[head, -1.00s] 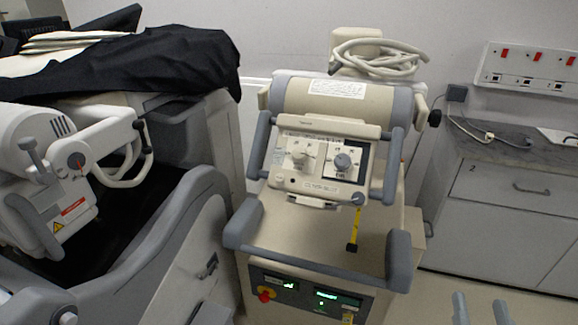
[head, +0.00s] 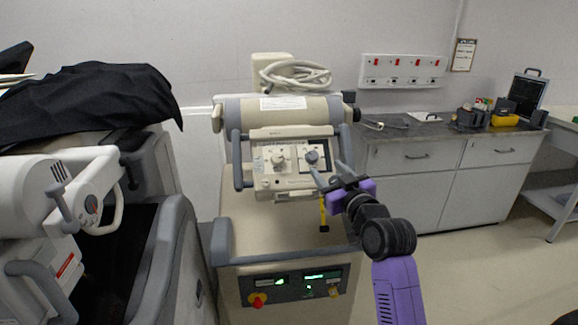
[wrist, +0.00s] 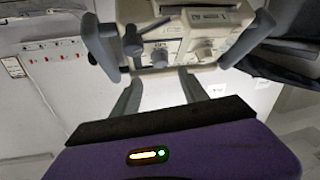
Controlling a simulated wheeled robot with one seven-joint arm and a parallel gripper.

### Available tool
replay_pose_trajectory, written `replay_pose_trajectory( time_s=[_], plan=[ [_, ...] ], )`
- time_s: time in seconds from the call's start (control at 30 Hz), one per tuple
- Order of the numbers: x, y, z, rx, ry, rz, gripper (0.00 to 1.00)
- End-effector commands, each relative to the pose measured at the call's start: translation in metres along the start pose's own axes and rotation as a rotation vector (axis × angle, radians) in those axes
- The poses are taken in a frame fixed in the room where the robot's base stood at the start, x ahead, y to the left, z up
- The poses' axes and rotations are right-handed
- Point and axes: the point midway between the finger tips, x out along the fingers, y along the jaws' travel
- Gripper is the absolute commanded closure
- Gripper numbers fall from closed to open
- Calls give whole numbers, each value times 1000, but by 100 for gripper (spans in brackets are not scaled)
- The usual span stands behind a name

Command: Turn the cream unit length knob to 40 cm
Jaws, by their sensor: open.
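The cream unit (head: 285,222) stands in the middle of the head view, with a tilted control panel (head: 292,184) between grey handles. The panel carries a cream knob (head: 278,162) on the left and a grey knob (head: 311,157) on a dark-framed dial on the right. Their scale markings are too small to read. My gripper (head: 328,171) is open and empty, its fingertips at the panel's right side near the grey knob; contact cannot be told. In the wrist view my gripper (wrist: 161,76) points at the panel (wrist: 182,34), which appears upside down with its knobs just beyond the fingertips.
A grey handle (head: 237,160) flanks the panel on the left. A covered white machine (head: 35,200) with a black drape (head: 95,100) stands close on the left. A counter with drawers (head: 425,175) runs behind on the right. The floor at right (head: 480,280) is clear.

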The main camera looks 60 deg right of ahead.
Motion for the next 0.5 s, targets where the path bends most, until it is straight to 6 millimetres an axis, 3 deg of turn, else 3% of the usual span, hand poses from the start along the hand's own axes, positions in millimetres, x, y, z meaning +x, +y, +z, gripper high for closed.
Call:
replay_pose_trajectory(
  time_s=[0.17, 0.5],
  plan=[
    [8, -2, 4, -22, -17, -9, 48],
    [57, -2, 3, -21, -15, -9, 48]
  ],
)
